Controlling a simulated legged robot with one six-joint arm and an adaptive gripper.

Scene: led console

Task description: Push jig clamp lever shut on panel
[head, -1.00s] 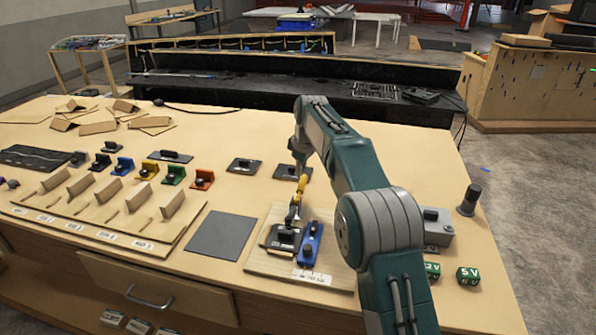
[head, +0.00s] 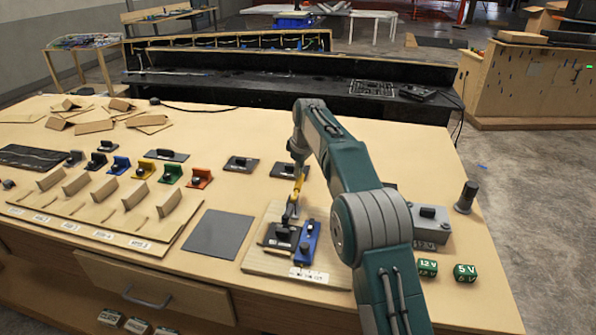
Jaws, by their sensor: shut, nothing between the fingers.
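The jig is a pale wooden board (head: 262,262) with a white label at its front edge. A dark clamp or panel piece (head: 279,237) and a blue block (head: 307,245) with a dark knob sit on it side by side. My gripper (head: 290,216), a narrow yellow part with dark fingers, points down over the back of the dark piece. Its fingers look shut, with nothing seen between them. I cannot tell whether it touches the clamp. The lever does not stand out clearly from the dark parts and fingertips.
A grey mat (head: 219,235) lies left of the jig. Several coloured brackets, such as an orange one (head: 199,178), stand farther left. A grey box (head: 430,222), a dark cylinder (head: 466,197) and green voltage blocks (head: 465,273) stand to the right.

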